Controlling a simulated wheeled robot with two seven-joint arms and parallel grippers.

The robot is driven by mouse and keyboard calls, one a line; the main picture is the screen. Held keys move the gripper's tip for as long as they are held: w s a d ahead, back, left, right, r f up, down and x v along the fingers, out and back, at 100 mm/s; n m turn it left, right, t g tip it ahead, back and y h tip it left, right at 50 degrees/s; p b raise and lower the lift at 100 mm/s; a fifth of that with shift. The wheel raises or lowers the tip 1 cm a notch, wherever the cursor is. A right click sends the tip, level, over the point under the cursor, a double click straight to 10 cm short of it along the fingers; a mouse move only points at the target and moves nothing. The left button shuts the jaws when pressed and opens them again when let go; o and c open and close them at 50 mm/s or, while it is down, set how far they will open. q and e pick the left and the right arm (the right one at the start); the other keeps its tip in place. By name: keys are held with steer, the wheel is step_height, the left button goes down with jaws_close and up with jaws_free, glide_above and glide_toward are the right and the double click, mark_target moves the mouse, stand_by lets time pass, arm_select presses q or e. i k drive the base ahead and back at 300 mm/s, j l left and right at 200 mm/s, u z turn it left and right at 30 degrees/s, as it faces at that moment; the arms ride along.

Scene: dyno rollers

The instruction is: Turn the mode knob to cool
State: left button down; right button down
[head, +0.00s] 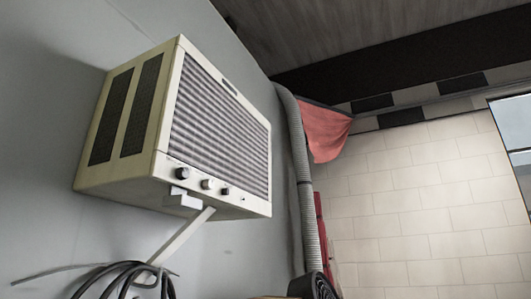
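A cream box-shaped air unit (222,209) with a large ribbed front grille (215,125) is mounted high on the grey wall. A row of small controls runs along its lower front: a dark knob (182,174) at the left, a pale knob (207,184), and a smaller dark one (225,191) further right. Their markings are too small to read, so I cannot tell which is the mode knob or where it points. A small white block (183,201) shows at the lower front edge below the left knob; I cannot tell what it is. Neither gripper is seen.
A pale diagonal strut (182,237) runs below the unit, with a coiled black cable (125,281) at its lower end. A grey ribbed hose (305,190) hangs to the right of the unit. A red cloth (325,131) hangs near a white block wall (430,210). Space before the unit looks clear.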

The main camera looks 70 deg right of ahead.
mark_target(181, 174)
steer(key=k+z, duration=0.1)
steer(key=z, duration=1.65)
